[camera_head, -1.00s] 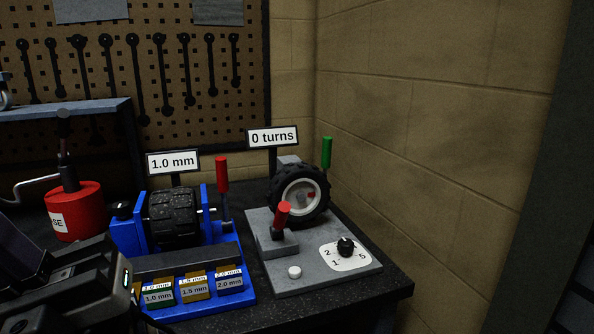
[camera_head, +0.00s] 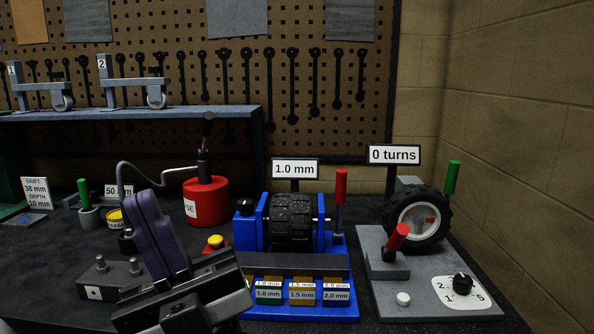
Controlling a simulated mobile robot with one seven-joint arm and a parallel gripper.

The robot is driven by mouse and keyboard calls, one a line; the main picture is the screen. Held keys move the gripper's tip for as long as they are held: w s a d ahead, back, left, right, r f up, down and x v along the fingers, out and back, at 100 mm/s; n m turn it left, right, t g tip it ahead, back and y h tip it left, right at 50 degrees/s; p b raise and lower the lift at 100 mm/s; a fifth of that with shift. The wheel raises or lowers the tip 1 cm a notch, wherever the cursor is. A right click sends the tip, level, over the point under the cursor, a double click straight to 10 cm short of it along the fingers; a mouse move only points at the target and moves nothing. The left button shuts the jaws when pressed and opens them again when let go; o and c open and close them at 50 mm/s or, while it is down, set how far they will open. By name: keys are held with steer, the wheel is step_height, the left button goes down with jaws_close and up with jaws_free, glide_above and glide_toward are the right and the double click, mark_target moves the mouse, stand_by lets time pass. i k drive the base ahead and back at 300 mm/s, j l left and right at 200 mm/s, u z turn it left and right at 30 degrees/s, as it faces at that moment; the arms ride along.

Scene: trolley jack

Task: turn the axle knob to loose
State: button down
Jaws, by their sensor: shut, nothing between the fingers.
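A black knob (camera_head: 245,206) sits on the upper left of a blue stand (camera_head: 252,233), which holds a black ribbed tyre roller (camera_head: 293,222) under a "1.0 mm" sign. A second black knob (camera_head: 462,283) sits on a white dial plate marked 1, 2 and 5, on the grey base at right. I see no "loose" marking, and cannot tell for sure which knob is the axle knob. My gripper (camera_head: 146,205) is at the lower left, fingers pointing up, shut and empty. It is left of the blue stand and apart from both knobs.
A red can (camera_head: 206,200) and a red-and-yellow button (camera_head: 215,243) stand between my gripper and the blue stand. A red lever (camera_head: 340,195) rises at the stand's right. A wheel (camera_head: 418,219) with a green handle (camera_head: 452,177) stands on the grey base. A shelf (camera_head: 130,112) runs behind.

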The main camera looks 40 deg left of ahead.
mark_target(246, 205)
steer(key=u, duration=1.3)
